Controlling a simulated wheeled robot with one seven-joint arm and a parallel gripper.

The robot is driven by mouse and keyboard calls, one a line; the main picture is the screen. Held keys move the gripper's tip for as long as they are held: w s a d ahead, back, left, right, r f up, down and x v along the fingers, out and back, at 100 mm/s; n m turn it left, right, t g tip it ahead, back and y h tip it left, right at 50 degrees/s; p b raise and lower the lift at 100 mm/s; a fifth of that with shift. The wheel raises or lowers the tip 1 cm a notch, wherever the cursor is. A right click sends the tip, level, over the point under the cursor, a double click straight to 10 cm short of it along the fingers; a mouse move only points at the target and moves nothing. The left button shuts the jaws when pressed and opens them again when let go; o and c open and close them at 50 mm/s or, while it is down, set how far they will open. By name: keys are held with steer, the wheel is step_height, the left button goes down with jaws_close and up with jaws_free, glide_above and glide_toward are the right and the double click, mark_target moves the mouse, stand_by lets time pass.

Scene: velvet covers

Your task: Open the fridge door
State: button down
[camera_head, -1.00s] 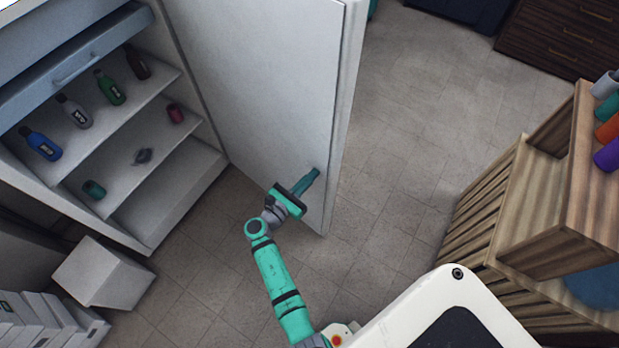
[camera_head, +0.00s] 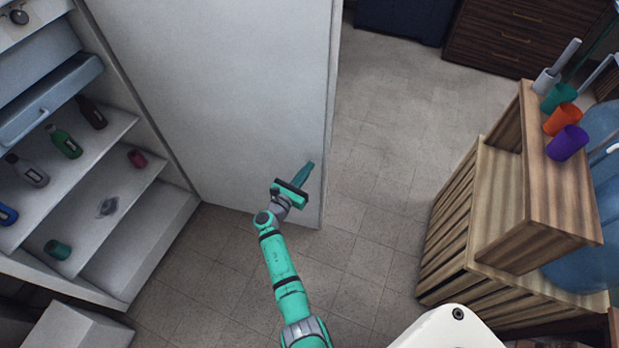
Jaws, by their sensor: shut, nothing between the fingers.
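The fridge (camera_head: 150,240) stands at the left with its interior showing. Its white door (camera_head: 215,100) stands wide open, hinged on the fridge's right side, with its inner face towards me. My gripper (camera_head: 305,172) is shut and empty. It is at the lower right part of the door's inner face, near the free edge. Whether the fingertips touch the door, I cannot tell. The door's handle is not visible.
A wooden slatted stand (camera_head: 505,190) with cups, including a purple cup (camera_head: 567,142), stands at the right. A dark drawer cabinet (camera_head: 515,40) is at the back right. A white box (camera_head: 75,325) lies at lower left. The tiled floor (camera_head: 385,130) right of the door is clear.

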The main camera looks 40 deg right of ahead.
steer(key=shift+d, duration=0.15)
steer(key=s+a, duration=0.9)
steer(key=a, duration=0.1)
steer(key=shift+s+a, duration=0.15)
steer(key=shift+s, duration=0.15)
